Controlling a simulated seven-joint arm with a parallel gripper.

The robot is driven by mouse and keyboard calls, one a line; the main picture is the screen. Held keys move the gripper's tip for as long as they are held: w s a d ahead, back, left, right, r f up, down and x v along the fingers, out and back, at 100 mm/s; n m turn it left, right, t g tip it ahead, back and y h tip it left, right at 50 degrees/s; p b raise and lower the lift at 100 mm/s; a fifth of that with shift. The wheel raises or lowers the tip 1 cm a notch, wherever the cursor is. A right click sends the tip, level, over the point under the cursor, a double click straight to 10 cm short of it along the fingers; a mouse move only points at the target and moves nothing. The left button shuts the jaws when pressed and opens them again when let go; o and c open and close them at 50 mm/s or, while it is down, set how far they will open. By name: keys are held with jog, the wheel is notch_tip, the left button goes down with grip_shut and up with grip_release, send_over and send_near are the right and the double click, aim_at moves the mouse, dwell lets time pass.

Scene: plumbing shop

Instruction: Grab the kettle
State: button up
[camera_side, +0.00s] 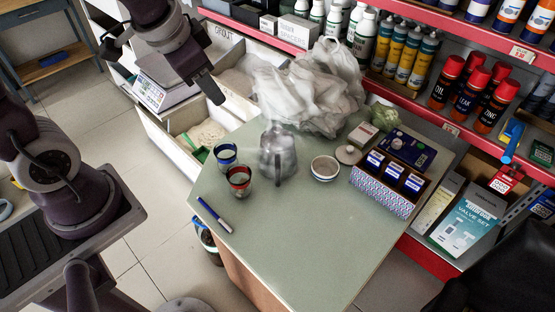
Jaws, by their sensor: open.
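The kettle (277,155) stands upright near the middle of the green-topped table, toward its far left side. It looks grey and shiny, with a dark upright handle on the side facing the camera. My gripper (208,88) is at the upper left, above the white bins and well apart from the kettle. It is open and holds nothing that I can see. Its fingers are dark and hard to tell apart from the arm.
A blue-rimmed glass (225,154) and a red-rimmed glass (239,180) stand left of the kettle. A crumpled white plastic bag (315,90) is close behind it. A bowl (325,168) and a patterned box (383,188) are to its right. The table's front is mostly clear.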

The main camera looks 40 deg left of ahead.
jog(key=w+f+m+h, duration=0.1)
jog(key=w+f+m, duration=0.1)
jog(key=w+f, duration=0.65)
jog(key=m+g+h, duration=0.1)
jog(key=m+h, duration=0.1)
jog(key=h, duration=0.2)
send_near(277, 160)
jog(key=s+d+f, duration=0.1)
jog(key=d+f, duration=0.2)
jog(key=f, duration=0.3)
jog(key=x, duration=0.7)
jog(key=shift+s+a+f, duration=0.15)
jog(key=shift+a+f, duration=0.05)
jog(key=shift+a, duration=0.05)
grip_shut()
